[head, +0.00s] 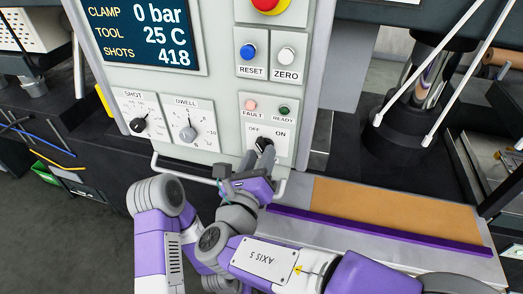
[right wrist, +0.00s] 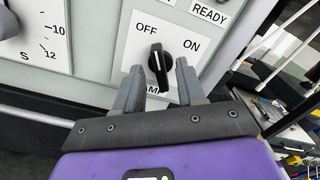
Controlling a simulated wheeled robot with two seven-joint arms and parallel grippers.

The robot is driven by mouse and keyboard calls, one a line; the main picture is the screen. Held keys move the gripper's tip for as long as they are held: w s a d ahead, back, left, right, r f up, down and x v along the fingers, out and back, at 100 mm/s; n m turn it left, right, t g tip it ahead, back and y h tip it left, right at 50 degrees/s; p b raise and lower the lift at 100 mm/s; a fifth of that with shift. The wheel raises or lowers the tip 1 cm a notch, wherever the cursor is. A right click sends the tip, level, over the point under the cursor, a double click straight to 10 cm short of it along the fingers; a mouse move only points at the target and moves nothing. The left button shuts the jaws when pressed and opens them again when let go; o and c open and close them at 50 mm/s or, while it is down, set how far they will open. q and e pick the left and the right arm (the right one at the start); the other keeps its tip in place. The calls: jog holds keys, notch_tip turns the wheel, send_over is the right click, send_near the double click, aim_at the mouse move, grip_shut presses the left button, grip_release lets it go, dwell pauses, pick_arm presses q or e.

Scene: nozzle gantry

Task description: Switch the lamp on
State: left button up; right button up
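The lamp switch is a black rotary knob (right wrist: 160,66) on a white plate marked OFF and ON. Its white mark points up and slightly left, toward OFF. The label below it is partly hidden. In the head view the knob (head: 263,142) is partly covered by my gripper. My right gripper (right wrist: 159,75) is open, with one fingertip on each side of the knob's lower part. Gaps show between the knob and both fingers, so it is not gripped. The right gripper also shows in the head view (head: 259,158). My left gripper is not in view.
FAULT (head: 250,104) and READY (head: 284,110) lights sit just above the switch plate. RESET (head: 248,51) and ZERO (head: 286,54) buttons are higher up. SHOT (head: 138,125) and DWELL (head: 188,132) dials lie to the left. A metal rail (head: 180,175) runs below the panel.

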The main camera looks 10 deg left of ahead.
jog(key=shift+w+d, duration=0.1)
jog(key=shift+w, duration=0.85)
grip_shut()
